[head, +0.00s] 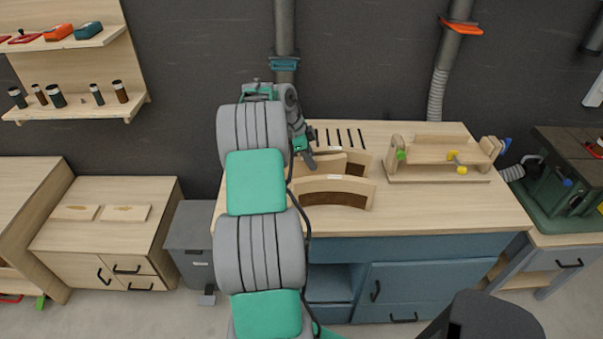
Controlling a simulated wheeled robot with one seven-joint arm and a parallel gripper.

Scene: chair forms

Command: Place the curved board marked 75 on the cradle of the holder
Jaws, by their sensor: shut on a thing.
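Several curved boards with a light wood edge are near the left part of the workbench top. The front curved board (336,192) stands arched with a small pale label too small to read. Behind it a second curved board (325,165) shows at my gripper, and part of another (357,161) shows to its right. My gripper (308,163) is shut on the curved board behind the front one; its fingertips are small and partly hidden. The wooden holder (436,176) stands at the right of the bench, and its cradle (430,155) looks empty. I cannot read any 75.
The workbench top (440,212) is clear in front of the holder. A slotted rack (338,137) lies behind the boards. Coloured knobs stick out of the holder. A green machine (560,180) stands beyond the bench's right end, and a duct (440,80) rises behind.

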